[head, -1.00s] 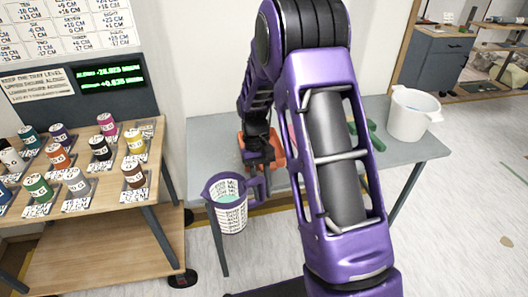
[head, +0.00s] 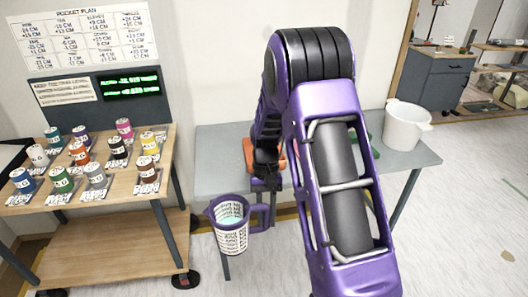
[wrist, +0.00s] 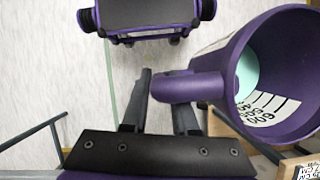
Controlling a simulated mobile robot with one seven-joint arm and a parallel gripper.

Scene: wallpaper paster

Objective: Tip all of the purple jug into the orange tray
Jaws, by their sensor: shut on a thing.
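The purple jug (head: 229,235), white with printed marks on its side, hangs in front of the grey table's front edge. It looks near upright in the head view, and pale green contents show inside. My gripper (head: 264,192) is shut on the jug's handle. In the wrist view the jug (wrist: 285,60) is at the right, its handle between the fingers of my gripper (wrist: 162,105). The orange tray (head: 281,153) is on the table behind my wrist. My arm hides most of it, and its contents cannot be seen.
The grey table (head: 222,172) has a bare left part. A white bucket (head: 406,125) stands at its right end, with something green left of it. A wooden stand (head: 150,205) with several colored cans is close on the jug's left.

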